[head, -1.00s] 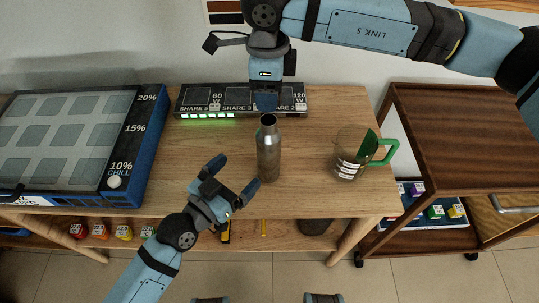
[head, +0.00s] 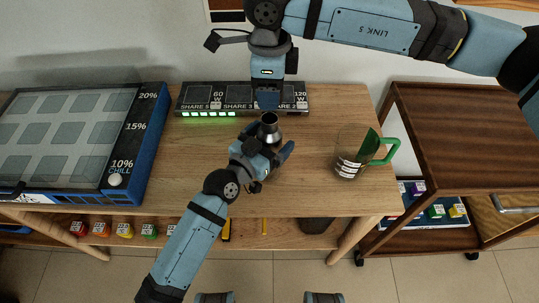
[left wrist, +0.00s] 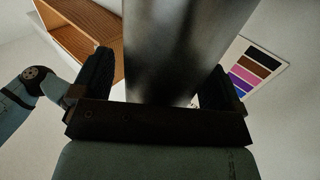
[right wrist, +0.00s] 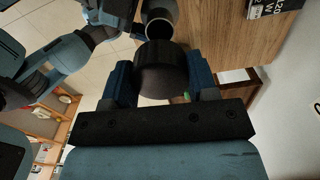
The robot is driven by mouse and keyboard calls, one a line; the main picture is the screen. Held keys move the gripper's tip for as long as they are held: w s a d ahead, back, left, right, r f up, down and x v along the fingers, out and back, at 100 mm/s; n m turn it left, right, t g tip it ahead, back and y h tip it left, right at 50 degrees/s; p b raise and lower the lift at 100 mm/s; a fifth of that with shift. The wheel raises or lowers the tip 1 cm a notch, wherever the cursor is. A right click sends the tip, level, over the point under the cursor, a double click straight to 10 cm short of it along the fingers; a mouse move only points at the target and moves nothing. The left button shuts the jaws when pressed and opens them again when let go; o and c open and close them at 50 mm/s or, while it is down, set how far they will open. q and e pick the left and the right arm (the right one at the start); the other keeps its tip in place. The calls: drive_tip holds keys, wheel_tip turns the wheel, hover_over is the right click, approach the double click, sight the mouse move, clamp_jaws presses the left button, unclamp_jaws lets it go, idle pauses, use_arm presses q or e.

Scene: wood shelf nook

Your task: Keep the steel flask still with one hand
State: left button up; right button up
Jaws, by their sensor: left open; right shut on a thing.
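The steel flask (head: 268,131) stands upright on the wooden table with its mouth open. My left gripper (head: 269,142) is open around the flask's body, one finger on each side. In the left wrist view the grey flask (left wrist: 185,50) fills the space between the fingers; contact is unclear. My right gripper (head: 267,98) is above the table just behind the flask's mouth. In the right wrist view it is shut on a dark round cap-like piece (right wrist: 163,78). The flask's rim (right wrist: 160,25) shows just beyond that piece. The left hand hides the flask's lower body in the head view.
A glass jug (head: 350,157) with a green handle stands right of the flask. A black power strip (head: 205,97) runs along the table's back. A blue-framed chill panel (head: 147,125) lies at left. A brown cart (head: 455,135) stands at right.

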sight(269, 118)
use_arm(q)
drive_tip(key=shift+c, duration=0.3)
drive_tip(key=c, duration=1.3)
use_arm(e)
drive_tip(key=shift+f, duration=2.5)
drive_tip(key=shift+f, duration=0.9)
drive_tip(key=shift+f, duration=0.55)
